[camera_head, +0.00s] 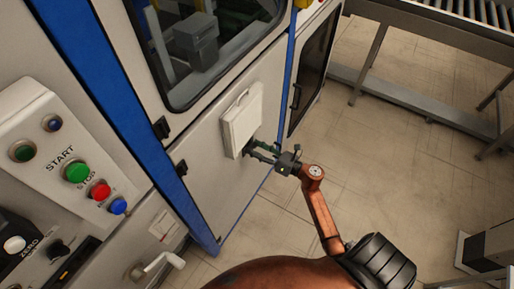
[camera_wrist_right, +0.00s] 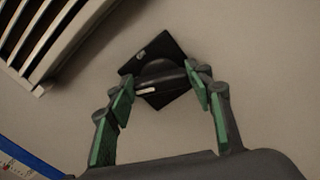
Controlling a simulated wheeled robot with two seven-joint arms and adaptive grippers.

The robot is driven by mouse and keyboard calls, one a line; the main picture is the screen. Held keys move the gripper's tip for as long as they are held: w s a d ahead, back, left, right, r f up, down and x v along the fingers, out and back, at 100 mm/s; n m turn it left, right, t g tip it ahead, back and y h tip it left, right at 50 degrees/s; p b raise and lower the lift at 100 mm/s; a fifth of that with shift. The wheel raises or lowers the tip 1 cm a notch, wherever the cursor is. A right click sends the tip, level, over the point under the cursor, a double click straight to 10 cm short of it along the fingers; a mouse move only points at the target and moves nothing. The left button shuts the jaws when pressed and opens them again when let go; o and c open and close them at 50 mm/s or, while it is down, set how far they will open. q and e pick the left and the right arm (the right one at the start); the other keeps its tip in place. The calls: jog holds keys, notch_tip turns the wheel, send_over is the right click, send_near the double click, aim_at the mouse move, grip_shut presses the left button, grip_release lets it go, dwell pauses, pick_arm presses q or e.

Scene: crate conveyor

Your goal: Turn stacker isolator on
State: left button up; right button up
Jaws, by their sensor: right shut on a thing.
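The stacker isolator (camera_wrist_right: 158,76) is a black rotary knob with a white mark on a dark square plate, mounted on the pale machine panel. In the right wrist view its plate looks tilted and the white mark points to the lower left. My right gripper (camera_head: 257,149) reaches the panel just below a white box. In the right wrist view its green-padded fingers (camera_wrist_right: 165,84) are on either side of the knob, shut on it. In the head view the knob is mostly hidden behind the fingers. My left gripper is not in view.
The white box (camera_head: 240,117) protrudes just above the gripper; its slatted side (camera_wrist_right: 45,40) shows in the wrist view. A control panel with START (camera_head: 76,172) and STOP (camera_head: 101,191) buttons is at left. A roller conveyor (camera_head: 440,25) stands at upper right.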

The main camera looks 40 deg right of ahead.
jog(key=m+p, duration=0.1)
jog(key=m, duration=0.1)
jog(key=shift+d+r+m, duration=0.1)
jog(key=shift+m, duration=0.3)
jog(key=shift+m+p, duration=0.55)
jog(key=shift+m, duration=0.35)
jog(key=m+p, duration=0.2)
jog(key=m, duration=0.1)
jog(key=shift+d+m, duration=0.1)
jog(key=shift+m, duration=0.3)
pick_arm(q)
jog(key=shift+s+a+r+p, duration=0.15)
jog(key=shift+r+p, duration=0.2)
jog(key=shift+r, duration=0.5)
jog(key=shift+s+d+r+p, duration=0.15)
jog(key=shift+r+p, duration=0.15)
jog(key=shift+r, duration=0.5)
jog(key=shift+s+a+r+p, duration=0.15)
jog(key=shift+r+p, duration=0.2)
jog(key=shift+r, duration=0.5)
pick_arm(e)
jog(key=shift+f+m, duration=0.15)
jog(key=shift+m, duration=0.95)
jog(key=shift+f+m, duration=0.1)
jog(key=shift+m, duration=1)
jog(key=o, duration=1.2)
jog(key=shift+c, duration=0.2)
